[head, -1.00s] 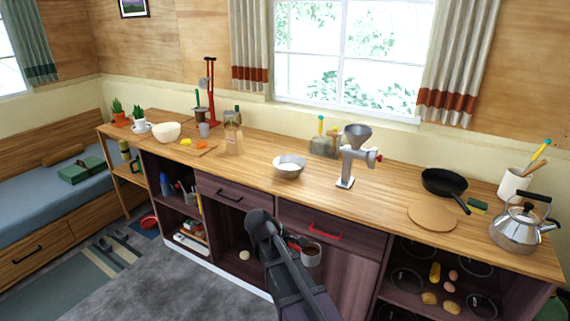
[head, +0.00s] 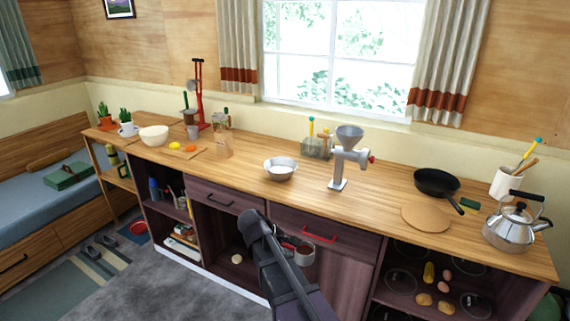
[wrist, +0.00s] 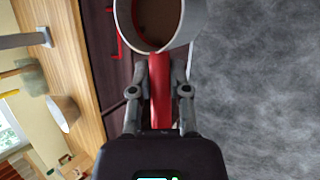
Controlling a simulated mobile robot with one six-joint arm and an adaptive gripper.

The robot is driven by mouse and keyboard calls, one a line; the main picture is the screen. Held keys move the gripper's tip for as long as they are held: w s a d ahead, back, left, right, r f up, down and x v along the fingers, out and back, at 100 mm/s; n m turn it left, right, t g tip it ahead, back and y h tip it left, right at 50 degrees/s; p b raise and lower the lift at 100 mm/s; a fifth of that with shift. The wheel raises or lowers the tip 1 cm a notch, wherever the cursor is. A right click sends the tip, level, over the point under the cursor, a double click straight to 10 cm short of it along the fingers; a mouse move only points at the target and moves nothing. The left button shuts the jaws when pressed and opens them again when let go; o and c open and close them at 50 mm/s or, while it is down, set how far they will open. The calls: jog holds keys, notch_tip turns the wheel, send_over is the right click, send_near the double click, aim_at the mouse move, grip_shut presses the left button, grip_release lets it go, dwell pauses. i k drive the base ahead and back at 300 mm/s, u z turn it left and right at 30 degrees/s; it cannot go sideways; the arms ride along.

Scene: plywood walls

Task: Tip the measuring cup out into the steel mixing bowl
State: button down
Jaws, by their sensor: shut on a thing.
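My gripper (head: 287,243) is shut on the red handle (wrist: 160,92) of the measuring cup (head: 306,254). It holds the cup in front of the counter, below the worktop edge, near the drawers. In the wrist view the cup (wrist: 122,22) is partly cut off by the top edge, with brown contents inside. In the head view my arm hides part of the gripper. The steel mixing bowl (head: 281,173) stands upright on the worktop, beyond and above the cup. It also shows at the left of the wrist view (wrist: 70,112).
A black pan (head: 437,182), a round board (head: 425,217) and a kettle (head: 510,230) are farther right. The worktop front (head: 270,200) before the bowl is clear.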

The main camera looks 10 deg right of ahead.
aim_at(280, 169)
jog(key=i, duration=0.9)
jog(key=u, duration=0.05)
